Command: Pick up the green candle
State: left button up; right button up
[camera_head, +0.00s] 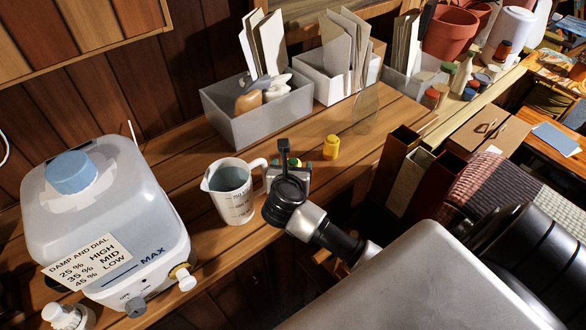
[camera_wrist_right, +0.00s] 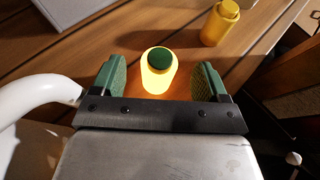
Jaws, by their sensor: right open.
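In the right wrist view a small upright candle (camera_wrist_right: 158,74) with a dark green top and a glowing yellow body stands on the wooden bench. My right gripper (camera_wrist_right: 161,80) is open, with one green finger pad on each side of the candle and a gap to both. The candle is not gripped. In the head view my right gripper (camera_head: 294,162) is above the bench beside the measuring jug, and it mostly hides the candle. My left gripper is not in view.
The white measuring jug (camera_head: 232,192) stands close left of my right gripper; its handle (camera_wrist_right: 42,95) reaches near the left finger. A yellow container (camera_head: 331,147) stands to the right, also in the wrist view (camera_wrist_right: 219,24). A grey box (camera_head: 262,118) stands behind.

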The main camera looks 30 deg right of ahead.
aim_at(293, 160)
jog(key=x, duration=0.4)
jog(key=shift+w+d+p, duration=0.15)
jog(key=shift+w+p, duration=0.05)
jog(key=shift+p, duration=0.15)
jog(key=shift+w+d+f, duration=0.2)
jog(key=shift+c, duration=0.5)
jog(key=shift+s+a, duration=0.1)
jog(key=shift+c, duration=1.3)
jog(key=c, duration=0.7)
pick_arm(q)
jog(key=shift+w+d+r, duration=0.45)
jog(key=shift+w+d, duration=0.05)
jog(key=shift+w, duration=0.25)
pick_arm(e)
jog(key=shift+o, duration=0.2)
jog(key=shift+r, duration=0.1)
